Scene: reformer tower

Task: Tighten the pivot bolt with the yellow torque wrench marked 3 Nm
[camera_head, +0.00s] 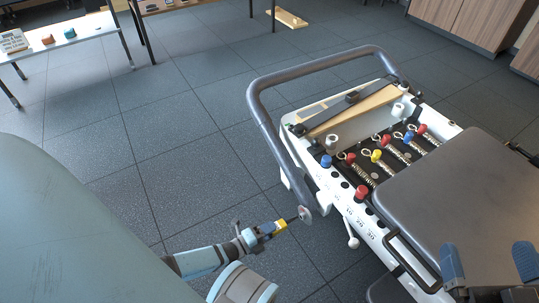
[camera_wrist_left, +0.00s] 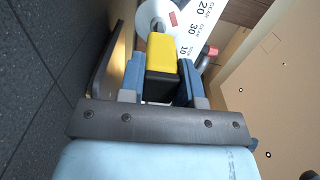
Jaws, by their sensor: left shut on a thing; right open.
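The yellow torque wrench (camera_head: 280,226) is held in my left gripper (camera_head: 262,231), which is shut on it. Its dark, thin shaft points at the round pivot disc (camera_head: 305,214) at the lower end of the grey bar. The shaft tip appears to meet the disc; I cannot tell whether it sits on the bolt. In the left wrist view the wrench's yellow and black body (camera_wrist_left: 162,54) is between the blue fingers, with a pale round disc (camera_wrist_left: 154,18) beyond it. The bolt head and 3 Nm mark are not readable. My right gripper (camera_head: 489,264) is open and empty at the lower right.
The reformer's white frame (camera_head: 347,203) carries springs and coloured knobs beside a dark padded carriage (camera_head: 455,195). The grey bar (camera_head: 262,115) arches over its left end. A white table (camera_head: 65,34) with small items stands far left. Tiled floor left of the reformer is clear.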

